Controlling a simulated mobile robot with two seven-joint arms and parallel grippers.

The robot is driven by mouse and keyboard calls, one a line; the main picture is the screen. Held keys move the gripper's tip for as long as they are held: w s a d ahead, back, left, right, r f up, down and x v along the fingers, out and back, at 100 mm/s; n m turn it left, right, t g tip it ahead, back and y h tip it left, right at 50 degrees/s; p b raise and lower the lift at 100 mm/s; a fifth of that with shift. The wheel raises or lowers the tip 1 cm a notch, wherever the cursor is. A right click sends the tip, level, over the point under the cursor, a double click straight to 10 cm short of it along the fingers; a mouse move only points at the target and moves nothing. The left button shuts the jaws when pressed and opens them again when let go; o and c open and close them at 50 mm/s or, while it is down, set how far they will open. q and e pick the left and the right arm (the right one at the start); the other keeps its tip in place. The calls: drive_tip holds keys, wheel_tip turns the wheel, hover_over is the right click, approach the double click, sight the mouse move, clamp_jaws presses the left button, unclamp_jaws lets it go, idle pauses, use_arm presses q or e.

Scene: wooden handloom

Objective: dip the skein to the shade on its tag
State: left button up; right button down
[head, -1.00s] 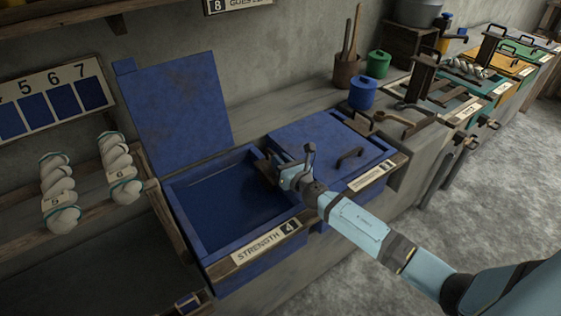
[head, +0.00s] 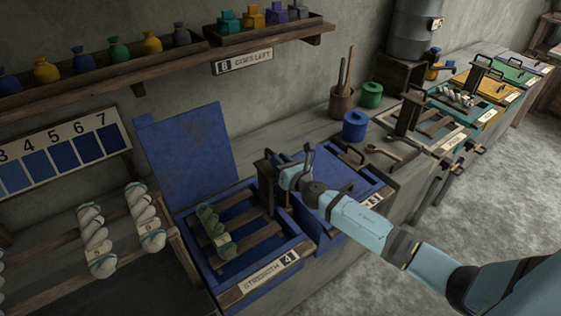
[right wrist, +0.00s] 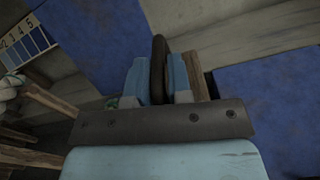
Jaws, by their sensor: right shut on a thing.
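The skein (head: 214,232) lies on a slatted wooden rack (head: 248,250) in the open blue vat marked STRENGTH 4 (head: 212,278). It looks dull green, with a pale tag at its lower end that I cannot read. The rack shows at the top of the vat. My right gripper (head: 282,177) is at the vat's right side, shut on the rack's dark upright handle. In the right wrist view the handle (right wrist: 159,62) stands between the jaws, and a bit of green skein (right wrist: 112,102) shows behind. My left gripper is out of view.
The vat's blue lid (head: 190,150) stands open behind it. A closed blue vat (head: 345,200) is at right. Pale skeins (head: 95,240) hang on a rack at left, under a numbered blue shade card (head: 62,155). Further vats line the bench at right.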

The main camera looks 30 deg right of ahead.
drive_tip(key=shift+a+r, duration=0.15)
drive_tip(key=shift+r, duration=0.25)
drive_tip(key=c, duration=1.4)
unclamp_jaws()
drive_tip(key=shift+o, duration=1.4)
drive_tip(key=shift+a+r, duration=0.1)
drive_tip(key=shift+a, duration=0.05)
drive_tip(key=shift+s+d+f, duration=0.15)
drive_tip(key=shift+d+f, duration=0.05)
drive_tip(key=s+d+b, duration=0.1)
drive_tip(key=s, duration=1.2)
drive_tip(key=shift+s+d+r, duration=0.15)
drive_tip(key=shift+s+d, duration=0.05)
drive_tip(key=shift+d, duration=0.1)
